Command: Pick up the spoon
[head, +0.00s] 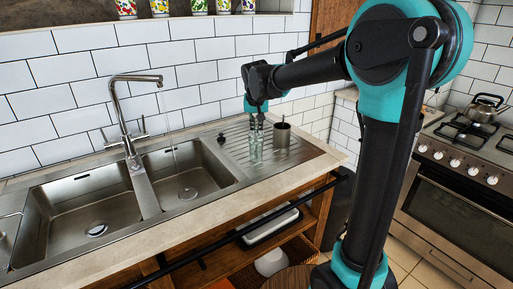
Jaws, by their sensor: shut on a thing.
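My gripper (257,121) is low over the ribbed drainboard to the right of the sink, pointing down. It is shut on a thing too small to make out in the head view. A clear, narrow glass (255,147) stands upright on the drainboard directly below the fingers. I cannot tell whether the fingers touch it. I cannot make out a spoon for certain.
The steel sink (92,205) has two basins and a tall curved tap (122,100) on the left. The tiled wall is close behind the drainboard. A stove with a kettle (484,109) is at the far right. Patterned cups line the ledge above.

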